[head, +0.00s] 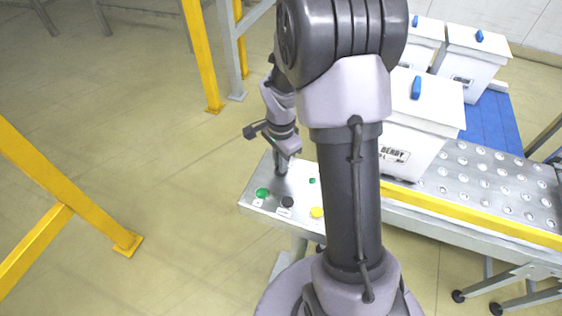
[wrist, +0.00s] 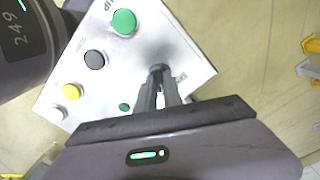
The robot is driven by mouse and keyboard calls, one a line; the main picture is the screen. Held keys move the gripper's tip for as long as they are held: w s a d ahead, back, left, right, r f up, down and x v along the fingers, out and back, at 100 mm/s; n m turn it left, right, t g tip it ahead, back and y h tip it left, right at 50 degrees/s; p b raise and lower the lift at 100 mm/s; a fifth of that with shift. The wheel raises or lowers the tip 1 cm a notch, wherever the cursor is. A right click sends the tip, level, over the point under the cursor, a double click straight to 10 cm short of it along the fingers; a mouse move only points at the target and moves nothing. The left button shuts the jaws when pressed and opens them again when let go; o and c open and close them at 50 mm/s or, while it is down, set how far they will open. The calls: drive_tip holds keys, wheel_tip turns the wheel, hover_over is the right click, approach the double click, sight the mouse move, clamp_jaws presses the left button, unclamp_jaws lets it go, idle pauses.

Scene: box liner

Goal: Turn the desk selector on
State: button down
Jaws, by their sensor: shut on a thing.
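The desk is a small silver control panel (head: 270,204) left of the conveyor in the head view. It also fills the upper middle of the wrist view (wrist: 140,57). My gripper (head: 281,168) reaches down to the panel's far edge. In the wrist view its two fingers (wrist: 158,78) are shut together on a dark knob, the desk selector (wrist: 157,68). The fingers hide most of the selector, and which way it points cannot be told. A small green lamp (wrist: 124,107) sits on the panel near the fingers.
The panel also bears a green button (wrist: 124,21), a black button (wrist: 95,60), a yellow button (wrist: 72,91) and a white button (wrist: 57,112). White lidded boxes (head: 421,103) stand on the roller conveyor (head: 480,178) at right. Yellow posts (head: 203,60) rise at left.

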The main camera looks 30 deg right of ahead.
drive_tip(key=c, duration=1.5)
unclamp_jaws()
drive_tip(key=shift+r, duration=0.1)
wheel_tip(320, 180, up, 17)
drive_tip(key=p, duration=0.5)
drive_tip(key=shift+r+p, duration=0.15)
drive_tip(key=shift+p, duration=0.2)
